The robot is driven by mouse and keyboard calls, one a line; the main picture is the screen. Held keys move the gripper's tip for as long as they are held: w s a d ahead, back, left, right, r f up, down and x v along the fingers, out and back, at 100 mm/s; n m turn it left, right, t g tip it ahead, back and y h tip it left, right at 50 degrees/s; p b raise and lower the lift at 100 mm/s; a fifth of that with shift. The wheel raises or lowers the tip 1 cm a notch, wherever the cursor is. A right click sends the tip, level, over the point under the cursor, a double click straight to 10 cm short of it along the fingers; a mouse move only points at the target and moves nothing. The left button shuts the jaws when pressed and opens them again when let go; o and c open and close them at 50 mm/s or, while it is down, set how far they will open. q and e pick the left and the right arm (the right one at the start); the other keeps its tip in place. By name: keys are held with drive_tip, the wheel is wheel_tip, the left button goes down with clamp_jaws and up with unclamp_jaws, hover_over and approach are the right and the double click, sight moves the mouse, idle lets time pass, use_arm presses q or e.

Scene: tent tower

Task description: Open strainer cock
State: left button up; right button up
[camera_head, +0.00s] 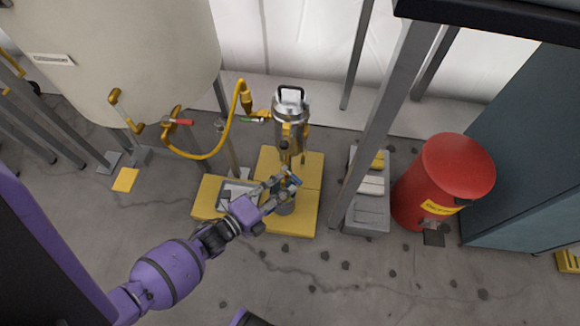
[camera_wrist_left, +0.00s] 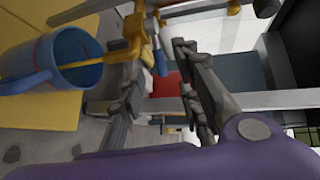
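The strainer is a steel vessel (camera_head: 290,108) with a handled lid, standing upright near the middle of the head view. Yellow-brass fittings (camera_head: 291,138) run down its front. A small blue handle (camera_head: 294,182), apparently the strainer cock's, sits low by my left fingertips; it also shows in the wrist view (camera_wrist_left: 160,62). My left gripper (camera_head: 283,184) is open, with its fingers spread on either side of the blue handle. I cannot tell whether they touch it. A bucket (camera_head: 285,206) stands below, partly hidden by the gripper; it looks blue in the wrist view (camera_wrist_left: 72,58).
A yellow platform (camera_head: 306,218) lies under the strainer and bucket. A large pale tank (camera_head: 135,45) with a yellow hose (camera_head: 205,158) and a red-handled valve (camera_head: 178,122) is at left. A grey post (camera_head: 378,120), a tray (camera_head: 368,215) and a red drum (camera_head: 445,180) are at right.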

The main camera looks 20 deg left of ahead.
sight(297, 178)
use_arm(q)
drive_tip(key=b+x, duration=0.1)
drive_tip(key=x, duration=0.5)
drive_tip(key=shift+w+d+b, duration=0.2)
drive_tip(key=shift+w+b, duration=0.05)
drive_tip(key=shift+b, duration=0.1)
clamp_jaws()
